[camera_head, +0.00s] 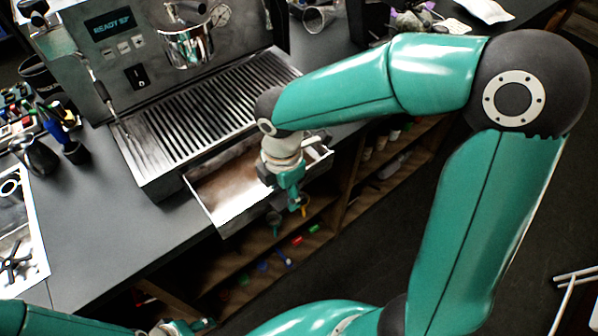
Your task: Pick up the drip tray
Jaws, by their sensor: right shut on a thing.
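The drip tray (222,190) is a shallow metal tray with a brownish inside. It sticks out from under the slatted grate at the front of the espresso machine, past the counter edge. My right gripper (289,208) is at the tray's outer right side, pointing down, and is shut on the tray's edge. My own wrist hides part of that edge and the exact contact. At the bottom edge, part of my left gripper (188,327) shows; its fingers are too cut off to judge.
The espresso machine (125,85) with its slatted grate (205,115) stands behind the tray. Pens and cups crowd the counter at left. Open wooden shelves (350,200) with small coloured items lie below the counter edge. The dark counter (105,240) is clear left of the tray.

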